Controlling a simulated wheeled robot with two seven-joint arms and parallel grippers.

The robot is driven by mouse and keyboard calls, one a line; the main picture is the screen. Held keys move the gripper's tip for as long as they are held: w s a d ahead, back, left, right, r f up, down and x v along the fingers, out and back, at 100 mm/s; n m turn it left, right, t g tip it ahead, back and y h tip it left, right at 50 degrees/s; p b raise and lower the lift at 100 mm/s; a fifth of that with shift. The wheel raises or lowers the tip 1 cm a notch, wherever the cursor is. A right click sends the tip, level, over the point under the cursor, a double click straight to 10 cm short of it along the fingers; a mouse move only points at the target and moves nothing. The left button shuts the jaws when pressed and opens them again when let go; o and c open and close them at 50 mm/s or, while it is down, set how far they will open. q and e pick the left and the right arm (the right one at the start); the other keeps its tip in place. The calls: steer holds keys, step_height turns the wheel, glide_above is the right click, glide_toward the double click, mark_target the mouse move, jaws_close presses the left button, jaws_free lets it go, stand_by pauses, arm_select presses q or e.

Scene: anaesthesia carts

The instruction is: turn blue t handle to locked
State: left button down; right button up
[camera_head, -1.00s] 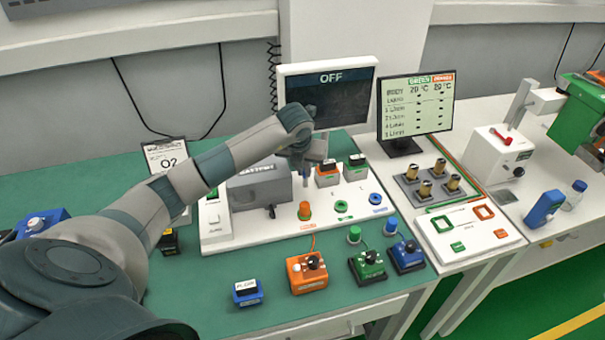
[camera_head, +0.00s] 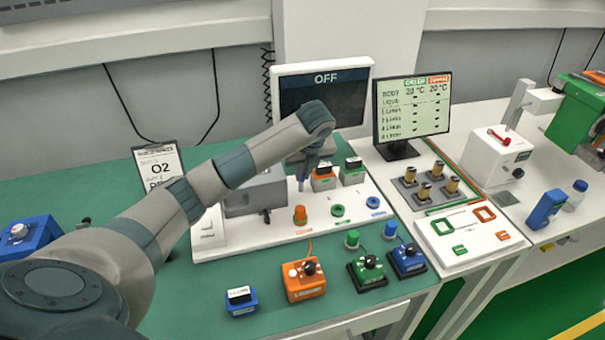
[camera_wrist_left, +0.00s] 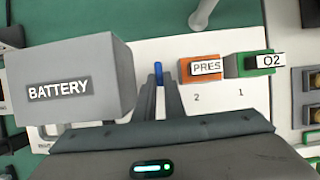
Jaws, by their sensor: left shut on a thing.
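The blue T handle (camera_wrist_left: 158,72) shows in the left wrist view as a narrow blue bar on the white panel (camera_wrist_left: 130,50), between the grey battery box and the orange PRES block. My left gripper (camera_wrist_left: 160,88) is shut on it, with a finger on either side. In the head view my left gripper (camera_head: 302,180) points down at the white panel behind the orange knob, and the handle is hidden there by the fingers. The handle's lower part and any lock markings cannot be made out. My right gripper is not in view.
The battery box (camera_wrist_left: 70,85) stands close left of the gripper. The PRES block (camera_wrist_left: 200,68) and green O2 block (camera_wrist_left: 248,64) stand to its right. An orange knob (camera_head: 300,215) is in front. The monitor (camera_head: 322,95) behind reads OFF.

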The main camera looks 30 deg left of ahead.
arm_select(q)
steer(key=c, duration=1.8)
jaws_free()
steer(key=shift+c, duration=0.2)
steer(key=v, duration=1.7)
steer(key=shift+r, duration=0.15)
steer(key=shift+d, duration=0.1)
